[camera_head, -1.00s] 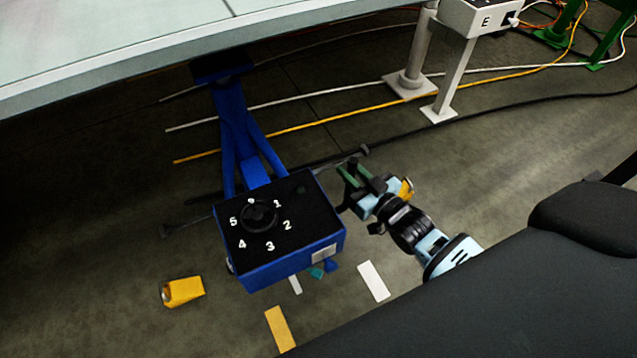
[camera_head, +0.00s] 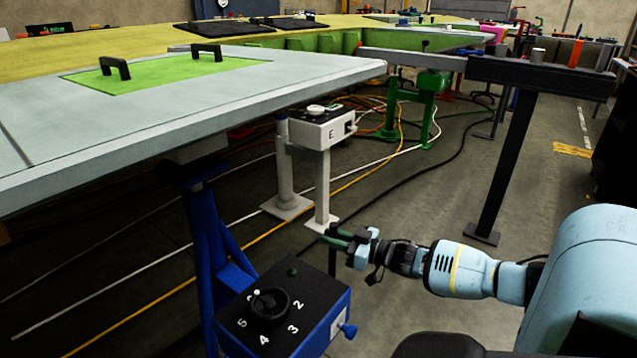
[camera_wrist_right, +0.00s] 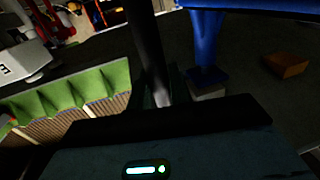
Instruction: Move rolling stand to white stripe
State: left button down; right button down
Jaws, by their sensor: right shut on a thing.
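The rolling stand appears to be the blue stand whose box (camera_head: 312,336) has a black top with a round knob and numbers. It stands at the lower middle of the head view, beside the grey panel. My right gripper (camera_head: 336,241) is at the box's far right edge, shut on a dark upright post (camera_head: 332,263). The post also runs between the fingers in the right wrist view (camera_wrist_right: 147,50). The stand's base and wheels are out of sight now. The white floor stripe seen near the stand earlier is not in view now. My left gripper is not in view.
The grey panel (camera_head: 200,100) overhangs on the left. A white box marked E (camera_head: 322,131) on a white post stands behind. Cables, including a yellow one (camera_head: 240,251), cross the floor. A dark post (camera_head: 505,165) stands right; floor between is open.

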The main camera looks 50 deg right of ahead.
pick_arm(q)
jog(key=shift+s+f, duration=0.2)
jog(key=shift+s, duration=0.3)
pick_arm(e)
jog(key=shift+d, duration=0.35)
jog(key=c, duration=1.3)
grip_release()
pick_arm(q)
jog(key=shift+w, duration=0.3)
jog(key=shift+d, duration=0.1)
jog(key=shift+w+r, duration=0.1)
pick_arm(e)
jog(key=shift+s, duration=0.1)
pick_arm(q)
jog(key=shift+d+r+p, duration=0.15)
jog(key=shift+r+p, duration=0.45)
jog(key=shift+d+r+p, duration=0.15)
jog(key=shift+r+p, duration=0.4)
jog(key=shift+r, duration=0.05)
pick_arm(e)
jog(key=v, duration=0.7)
jog(key=shift+s+d, duration=0.15)
jog(key=shift+s, duration=0.15)
